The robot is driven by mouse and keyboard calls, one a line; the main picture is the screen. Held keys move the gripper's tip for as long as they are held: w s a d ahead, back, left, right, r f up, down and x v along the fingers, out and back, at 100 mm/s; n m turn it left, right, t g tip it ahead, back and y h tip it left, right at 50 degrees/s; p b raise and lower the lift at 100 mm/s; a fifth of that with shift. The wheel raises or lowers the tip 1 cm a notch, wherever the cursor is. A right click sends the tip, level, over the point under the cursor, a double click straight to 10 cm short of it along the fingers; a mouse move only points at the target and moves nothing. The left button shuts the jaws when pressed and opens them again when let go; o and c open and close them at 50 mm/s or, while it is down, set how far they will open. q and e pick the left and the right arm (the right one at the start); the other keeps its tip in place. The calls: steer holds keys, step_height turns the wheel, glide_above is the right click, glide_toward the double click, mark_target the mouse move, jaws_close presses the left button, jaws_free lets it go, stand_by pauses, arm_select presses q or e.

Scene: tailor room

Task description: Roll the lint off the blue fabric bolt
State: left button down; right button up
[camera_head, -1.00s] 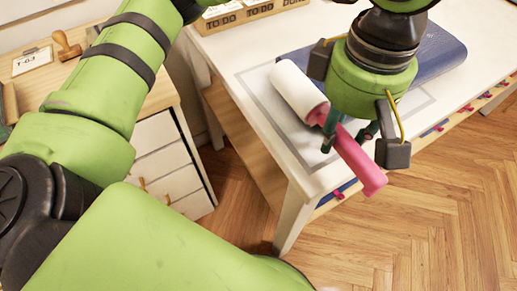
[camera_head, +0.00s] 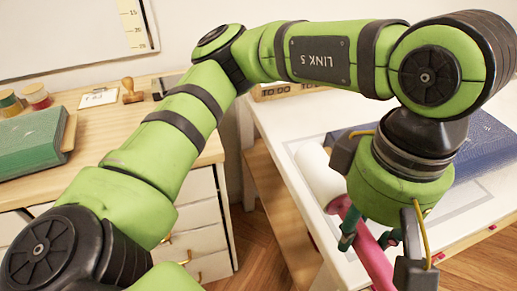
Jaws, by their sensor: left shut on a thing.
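The lint roller has a white roll (camera_head: 321,176) and a pink handle (camera_head: 369,254). My left gripper (camera_head: 366,236) is shut on the pink handle, at the front edge of the white table. The blue fabric bolt (camera_head: 484,146) lies on the table, behind and to the right of the gripper, and my left arm hides part of it. The roll is to the left of the bolt and looks apart from it; I cannot tell whether it touches the table. Any lint on the bolt is too small to make out. My right gripper is not in view.
The white table (camera_head: 281,125) has a grey-outlined mat area under the roller. A wooden drawer desk (camera_head: 100,128) at left holds a green box (camera_head: 30,143), a wooden stamp (camera_head: 132,92) and spools (camera_head: 36,96). Wooden boxes marked TO DO (camera_head: 272,93) stand at the table's back.

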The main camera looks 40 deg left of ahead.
arm_select(q)
steer(key=shift+s+a+f, duration=0.1)
steer(key=shift+s+a, duration=0.25)
steer(key=shift+s, duration=0.25)
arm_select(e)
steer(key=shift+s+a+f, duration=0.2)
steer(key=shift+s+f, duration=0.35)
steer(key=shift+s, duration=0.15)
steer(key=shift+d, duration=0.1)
arm_select(q)
steer(key=shift+s, duration=0.15)
steer(key=shift+s+a+b, duration=0.35)
steer(key=shift+s+a, duration=0.05)
steer(key=shift+s, duration=0.2)
steer(key=shift+s+a+b, duration=0.3)
steer(key=shift+s+a, duration=0.05)
steer(key=shift+s, duration=0.2)
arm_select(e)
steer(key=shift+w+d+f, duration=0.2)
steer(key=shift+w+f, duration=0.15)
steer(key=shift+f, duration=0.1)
